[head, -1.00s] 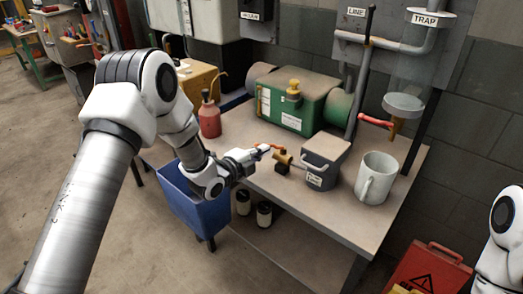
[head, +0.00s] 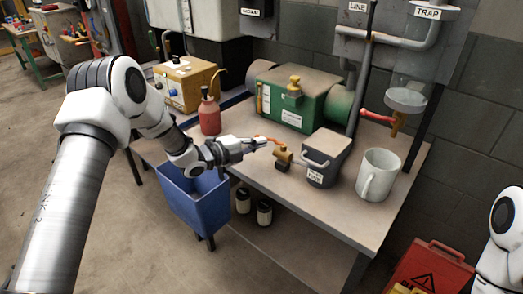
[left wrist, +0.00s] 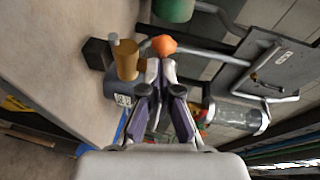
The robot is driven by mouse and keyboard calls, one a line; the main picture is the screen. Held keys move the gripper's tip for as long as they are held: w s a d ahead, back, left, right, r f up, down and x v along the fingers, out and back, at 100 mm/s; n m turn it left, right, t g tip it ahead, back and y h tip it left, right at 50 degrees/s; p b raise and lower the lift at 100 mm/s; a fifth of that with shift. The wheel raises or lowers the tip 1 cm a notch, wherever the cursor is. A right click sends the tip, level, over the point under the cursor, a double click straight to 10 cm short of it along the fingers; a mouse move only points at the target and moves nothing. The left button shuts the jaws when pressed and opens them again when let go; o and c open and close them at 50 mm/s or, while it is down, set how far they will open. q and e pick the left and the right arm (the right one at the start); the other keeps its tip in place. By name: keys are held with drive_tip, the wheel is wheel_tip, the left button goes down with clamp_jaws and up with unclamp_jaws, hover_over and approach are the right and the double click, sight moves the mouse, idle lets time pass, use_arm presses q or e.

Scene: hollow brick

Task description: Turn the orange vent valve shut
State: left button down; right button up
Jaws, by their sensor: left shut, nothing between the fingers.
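The vent valve has a brass body (head: 284,157) at the table's left front, beside a dark grey box with a handle (head: 328,158). Its orange lever (head: 272,140) points left, toward my left gripper (head: 263,143). That gripper is shut and empty, with its tips at or very near the lever's free end. In the left wrist view the lever's orange end (left wrist: 164,45) shows just beyond the shut fingertips (left wrist: 160,68), with the brass body (left wrist: 126,60) to its left. I cannot tell whether they touch. My right gripper is out of view.
A white mug (head: 379,176) stands right of the grey box. A green machine (head: 293,97) and a red bottle (head: 209,115) stand behind. A blue bin (head: 198,200) is below my left arm.

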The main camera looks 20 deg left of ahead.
sight(257, 135)
use_arm(q)
drive_tip(key=shift+w+a+b, duration=0.25)
drive_tip(key=shift+w+b, duration=0.2)
drive_tip(key=shift+w, duration=0.15)
drive_tip(key=shift+w+a+b, duration=0.2)
drive_tip(key=shift+w+b, duration=0.25)
drive_tip(key=shift+w, duration=0.55)
drive_tip(key=shift+w+a+r+b, duration=0.1)
drive_tip(key=shift+r+b, duration=0.15)
drive_tip(key=shift+b, duration=0.05)
